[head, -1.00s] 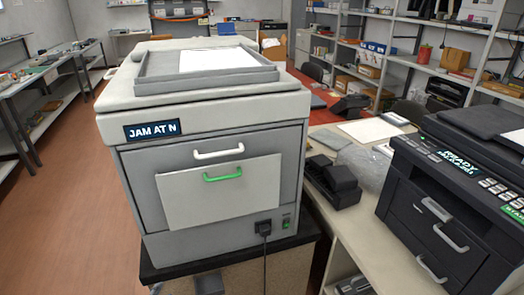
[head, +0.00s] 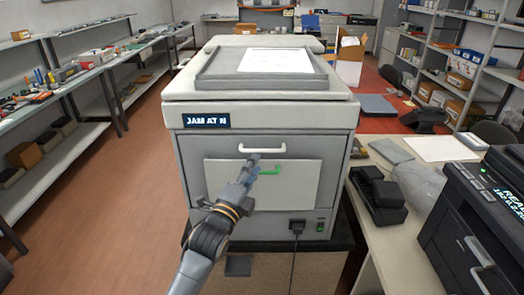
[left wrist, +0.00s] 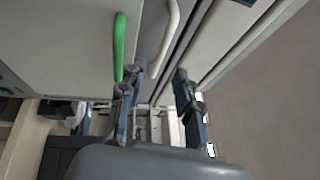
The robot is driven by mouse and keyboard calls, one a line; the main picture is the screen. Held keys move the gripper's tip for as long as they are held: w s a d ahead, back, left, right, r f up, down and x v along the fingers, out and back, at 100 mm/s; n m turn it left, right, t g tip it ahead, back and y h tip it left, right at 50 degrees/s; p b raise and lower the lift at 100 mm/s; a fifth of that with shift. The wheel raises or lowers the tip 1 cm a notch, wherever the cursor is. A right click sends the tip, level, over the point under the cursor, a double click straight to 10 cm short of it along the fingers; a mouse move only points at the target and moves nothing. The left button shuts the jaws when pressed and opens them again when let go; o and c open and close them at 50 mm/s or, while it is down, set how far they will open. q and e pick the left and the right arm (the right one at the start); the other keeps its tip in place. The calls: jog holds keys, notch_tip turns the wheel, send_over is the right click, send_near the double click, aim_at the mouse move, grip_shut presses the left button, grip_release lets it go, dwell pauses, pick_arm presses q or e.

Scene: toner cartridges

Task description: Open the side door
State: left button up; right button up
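A grey printer (head: 190,155) stands in the middle of the head view. Its front has a white panel with a green handle (head: 269,170), and above it a grey front with a white handle (head: 262,148). I cannot tell which panel is the side door. Both panels look closed. My left gripper (head: 252,165) is in front of the printer, near the two handles. In the left wrist view my left gripper (left wrist: 158,78) is open and empty. The green handle (left wrist: 119,45) and white handle (left wrist: 169,35) lie ahead of its fingers. My right gripper is out of view.
The printer's display (head: 206,120) reads roughly "JAM AT N". A black power plug (head: 297,228) and cable hang at the lower front. A dark printer (head: 478,225) stands on the table at right. Shelves line the left wall. The floor at left (head: 110,215) is clear.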

pick_arm(q)
jog(key=p+x, duration=0.1)
jog(key=x, duration=0.4)
jog(key=shift+w+d, duration=0.15)
jog(key=shift+w, duration=0.2)
grip_shut()
